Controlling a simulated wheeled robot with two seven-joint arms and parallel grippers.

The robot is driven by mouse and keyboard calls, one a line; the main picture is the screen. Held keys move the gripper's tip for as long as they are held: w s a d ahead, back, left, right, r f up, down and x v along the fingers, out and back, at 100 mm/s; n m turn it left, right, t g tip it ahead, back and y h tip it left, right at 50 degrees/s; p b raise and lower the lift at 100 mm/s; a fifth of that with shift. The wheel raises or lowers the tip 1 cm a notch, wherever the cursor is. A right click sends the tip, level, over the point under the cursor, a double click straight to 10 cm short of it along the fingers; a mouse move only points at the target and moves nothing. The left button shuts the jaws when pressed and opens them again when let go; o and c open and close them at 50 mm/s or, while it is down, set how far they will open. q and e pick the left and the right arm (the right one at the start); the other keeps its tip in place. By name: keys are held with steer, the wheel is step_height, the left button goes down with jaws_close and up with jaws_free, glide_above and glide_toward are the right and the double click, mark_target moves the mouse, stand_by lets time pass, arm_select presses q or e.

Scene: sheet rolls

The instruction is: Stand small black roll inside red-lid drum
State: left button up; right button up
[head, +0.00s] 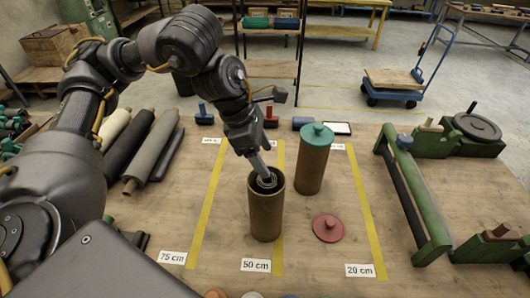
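An open brown drum (266,213) stands upright on the wooden table, its lid off. The red lid (327,228) lies flat on the table to its right. The dark end of a roll, apparently the small black roll (268,182), shows inside the drum's mouth; the rest is hidden by the drum wall. My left gripper (263,174) points down into the mouth, its fingertips at the roll's end. Whether the fingers grip the roll is too small to tell. My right gripper is not in view.
A second drum with a teal lid (312,158) stands close behind and to the right. Several long rolls (152,152) lie at the left. A green metal frame (413,200) stands at the right. Yellow tape lines with distance labels cross the table. The front middle is mostly clear.

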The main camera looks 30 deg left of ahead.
arm_select(q)
steer(key=shift+o, duration=0.9)
steer(key=v, duration=1)
steer(key=shift+a+r+b, duration=0.2)
steer(key=shift+r+b, duration=0.1)
steer(key=shift+r, duration=0.1)
